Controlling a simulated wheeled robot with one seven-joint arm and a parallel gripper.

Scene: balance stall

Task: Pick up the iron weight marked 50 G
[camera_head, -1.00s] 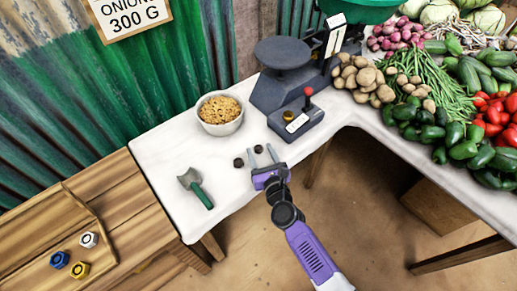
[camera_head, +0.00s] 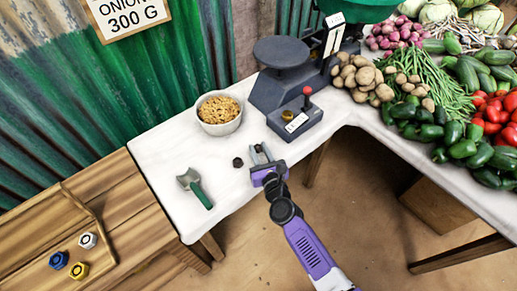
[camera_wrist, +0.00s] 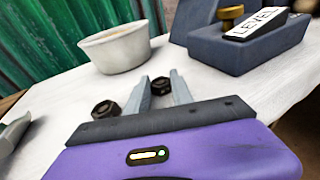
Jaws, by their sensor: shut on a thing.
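Two small dark iron weights are on the white tabletop; no marking on either can be read. One weight (camera_wrist: 160,86) is between the fingers of my gripper (camera_head: 259,147), which is shut on it. That weight shows only partly between the grey fingers and seems to be at table level. The other dark weight (camera_head: 238,162) stands free just left of the fingers; it also shows in the wrist view (camera_wrist: 105,109), close beside the left finger but outside the grip.
A bowl of yellowish food (camera_head: 220,129) stands behind on the left. A scale (camera_head: 284,72) and a dark box labelled LEVEL (camera_head: 296,122) stand behind on the right. A green-handled scoop (camera_head: 196,187) lies at left. Coloured nuts (camera_head: 78,271) sit on the wooden bench.

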